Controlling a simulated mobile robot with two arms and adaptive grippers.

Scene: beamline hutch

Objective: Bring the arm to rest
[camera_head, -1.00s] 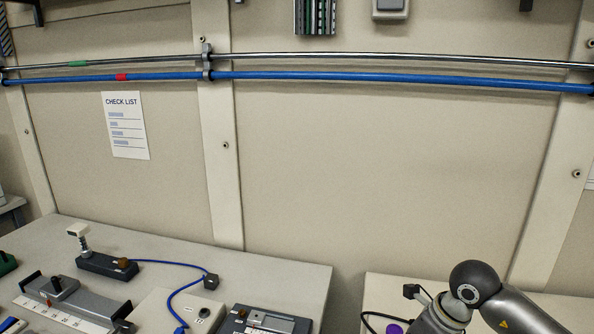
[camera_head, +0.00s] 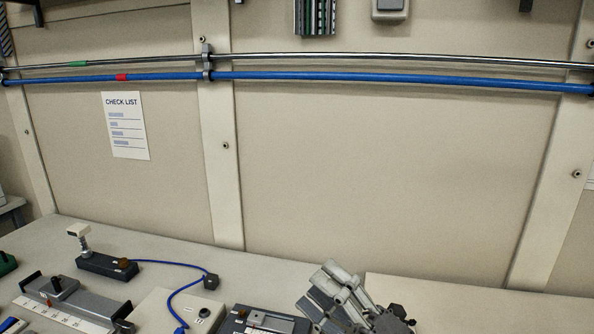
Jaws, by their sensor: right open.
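My right gripper (camera_head: 328,283) is at the bottom edge, right of centre, with its grey fingers pointing up and to the left. It is open, and I see nothing between its fingers. It shows in front of the gap between the two bench tops; its height above them is hard to tell. The rest of my right arm is out of the frame. My left gripper is not in view.
The left bench (camera_head: 240,268) carries a dark block (camera_head: 107,265) with a blue cable (camera_head: 172,290), a grey slide fixture (camera_head: 85,300) and a dark instrument (camera_head: 265,320). The right bench (camera_head: 480,305) looks bare where visible. Blue and metal pipes cross the wall behind.

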